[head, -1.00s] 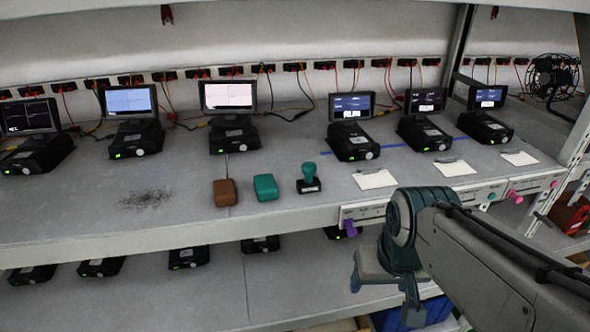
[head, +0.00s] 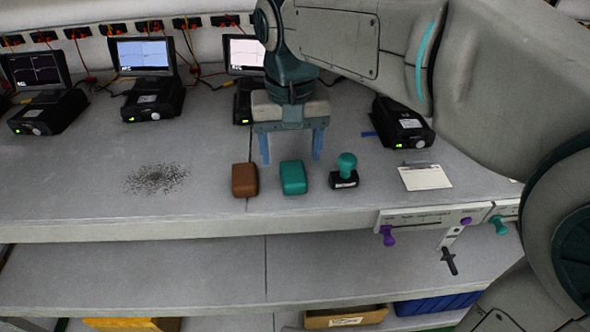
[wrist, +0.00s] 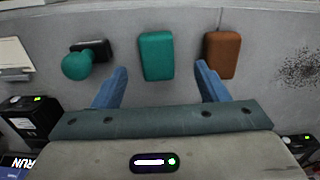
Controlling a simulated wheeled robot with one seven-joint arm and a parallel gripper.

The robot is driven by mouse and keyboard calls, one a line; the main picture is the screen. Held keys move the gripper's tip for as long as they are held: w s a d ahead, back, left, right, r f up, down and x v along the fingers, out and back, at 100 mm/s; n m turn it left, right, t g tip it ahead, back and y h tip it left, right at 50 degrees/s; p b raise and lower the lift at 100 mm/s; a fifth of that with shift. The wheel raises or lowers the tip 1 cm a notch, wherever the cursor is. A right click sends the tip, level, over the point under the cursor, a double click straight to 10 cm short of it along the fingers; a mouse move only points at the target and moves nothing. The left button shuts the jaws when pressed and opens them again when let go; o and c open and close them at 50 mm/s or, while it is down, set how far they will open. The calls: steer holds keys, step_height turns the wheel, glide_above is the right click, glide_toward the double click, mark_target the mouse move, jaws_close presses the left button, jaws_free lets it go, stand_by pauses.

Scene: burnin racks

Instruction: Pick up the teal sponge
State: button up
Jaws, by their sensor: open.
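The teal sponge (head: 293,178) lies on the grey upper shelf, between a brown sponge (head: 245,180) on its left and a teal-handled stamp (head: 345,172) on its right. My gripper (head: 291,158) is open, its two blue fingers pointing down just behind the teal sponge in the head view. In the wrist view the teal sponge (wrist: 157,56) sits ahead of the gap between the open fingers (wrist: 163,78), with nothing held. There the brown sponge (wrist: 222,54) is to the right and the stamp (wrist: 84,62) to the left.
Black test units with screens (head: 148,95) stand along the back of the shelf. A white card (head: 425,178) lies right of the stamp. A dark speckled patch (head: 157,179) is at left. Purple and teal knobs (head: 388,236) stick out at the front edge.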

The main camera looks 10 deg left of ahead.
mark_target(294, 174)
steer(key=f, duration=0.5)
steer(key=shift+d+f+p, duration=0.1)
steer(key=shift+d+p, duration=0.1)
steer(key=shift+p, duration=0.1)
steer(key=shift+c, duration=0.4)
steer(key=c, duration=1)
